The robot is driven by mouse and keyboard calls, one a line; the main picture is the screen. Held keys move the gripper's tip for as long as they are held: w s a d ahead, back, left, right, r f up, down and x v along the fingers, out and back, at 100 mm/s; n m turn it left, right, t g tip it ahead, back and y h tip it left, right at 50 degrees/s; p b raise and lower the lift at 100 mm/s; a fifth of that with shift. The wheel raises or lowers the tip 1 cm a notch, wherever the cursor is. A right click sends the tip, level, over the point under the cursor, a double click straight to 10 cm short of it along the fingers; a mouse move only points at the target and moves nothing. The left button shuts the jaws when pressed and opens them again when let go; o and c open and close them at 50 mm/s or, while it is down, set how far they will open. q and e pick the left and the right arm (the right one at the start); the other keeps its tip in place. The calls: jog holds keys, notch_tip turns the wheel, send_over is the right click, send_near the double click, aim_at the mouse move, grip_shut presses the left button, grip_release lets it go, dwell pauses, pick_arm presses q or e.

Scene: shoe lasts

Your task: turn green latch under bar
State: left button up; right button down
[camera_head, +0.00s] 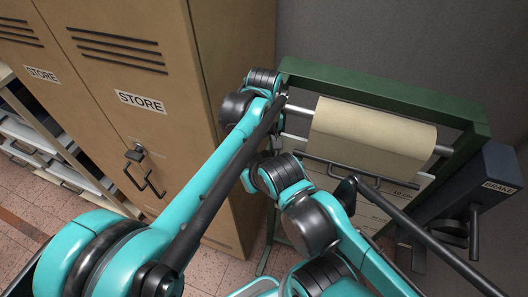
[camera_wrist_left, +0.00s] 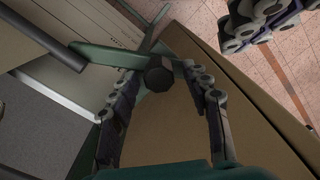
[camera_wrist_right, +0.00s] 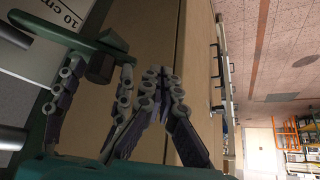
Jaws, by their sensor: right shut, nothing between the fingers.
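The green latch (camera_wrist_left: 105,55) shows in the left wrist view as a green arm with a dark round knob (camera_wrist_left: 160,76). It also shows in the right wrist view (camera_wrist_right: 75,42). My left gripper (camera_wrist_left: 160,70) is open, one finger on each side of the knob, with visible gaps. In the head view, the left gripper (camera_head: 284,98) is at the left end of the bar (camera_head: 298,110) and hides the latch. My right gripper (camera_wrist_right: 160,75) is shut and empty, beside the left fingers; its fingers also show in the left wrist view (camera_wrist_left: 258,22).
The bar carries a beige roll (camera_head: 370,135) in a green frame (camera_head: 390,93). A tan cabinet (camera_head: 150,60) marked STORE stands close on the left. A dark BRAKE box (camera_head: 490,180) with a lever is at the right. My two arms are close together.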

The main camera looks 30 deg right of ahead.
pick_arm(q)
jog(key=shift+r, duration=0.1)
notch_tip(320, 180, up, 12)
dwell(0.5)
